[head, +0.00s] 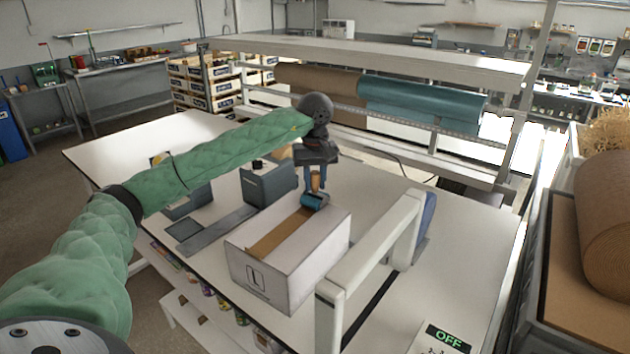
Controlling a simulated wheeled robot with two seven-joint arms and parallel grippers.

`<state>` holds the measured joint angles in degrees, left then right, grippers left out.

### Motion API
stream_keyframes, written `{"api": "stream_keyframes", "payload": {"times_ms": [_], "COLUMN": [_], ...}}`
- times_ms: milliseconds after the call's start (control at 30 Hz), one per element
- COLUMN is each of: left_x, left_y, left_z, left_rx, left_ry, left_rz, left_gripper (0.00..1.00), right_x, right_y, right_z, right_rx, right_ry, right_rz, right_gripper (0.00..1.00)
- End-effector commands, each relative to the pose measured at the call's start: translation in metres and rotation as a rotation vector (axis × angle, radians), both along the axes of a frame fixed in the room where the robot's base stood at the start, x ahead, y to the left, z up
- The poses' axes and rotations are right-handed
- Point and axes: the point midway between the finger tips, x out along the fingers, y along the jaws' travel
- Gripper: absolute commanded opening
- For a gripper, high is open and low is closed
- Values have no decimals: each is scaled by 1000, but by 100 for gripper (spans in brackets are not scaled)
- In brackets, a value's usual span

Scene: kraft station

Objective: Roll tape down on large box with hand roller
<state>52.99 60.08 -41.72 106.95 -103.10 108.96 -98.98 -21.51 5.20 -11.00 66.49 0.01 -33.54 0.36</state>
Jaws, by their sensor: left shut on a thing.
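The large box (265,272) is white with an "L" mark on its front and sits on the white table. A strip of brown tape (277,237) runs along the middle of its top. My left gripper (316,183) points down above the far end of the box and is shut on the hand roller (314,200). The roller has a light brown handle and a blue-grey cylinder. The cylinder is at the far end of the tape and looks to be touching the box top, though contact is hard to tell. My right gripper is not in view.
A white arch-shaped frame (378,245) stands close to the right of the box. Grey boxy devices (268,182) stand behind it. The table (465,235) is clear on the right.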

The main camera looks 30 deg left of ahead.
Motion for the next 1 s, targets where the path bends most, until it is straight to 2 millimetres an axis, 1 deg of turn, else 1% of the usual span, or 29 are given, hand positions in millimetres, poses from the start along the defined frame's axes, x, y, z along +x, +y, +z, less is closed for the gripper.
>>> {"api": "stream_keyframes", "payload": {"times_ms": [167,500,767,1000], "left_x": [-4,-21,-25,-36], "left_y": [0,0,1,1], "left_z": [-1,-3,-3,-3], "left_rx": [1,1,0,1], "left_ry": [-1,1,1,2], "left_rz": [0,-1,0,0], "left_gripper": [9,9,9,9], "right_x": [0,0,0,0], "right_y": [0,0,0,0], "right_z": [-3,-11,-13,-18], "right_rx": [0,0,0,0], "right_ry": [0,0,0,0], "right_rz": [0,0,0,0], "right_gripper": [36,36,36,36]}}
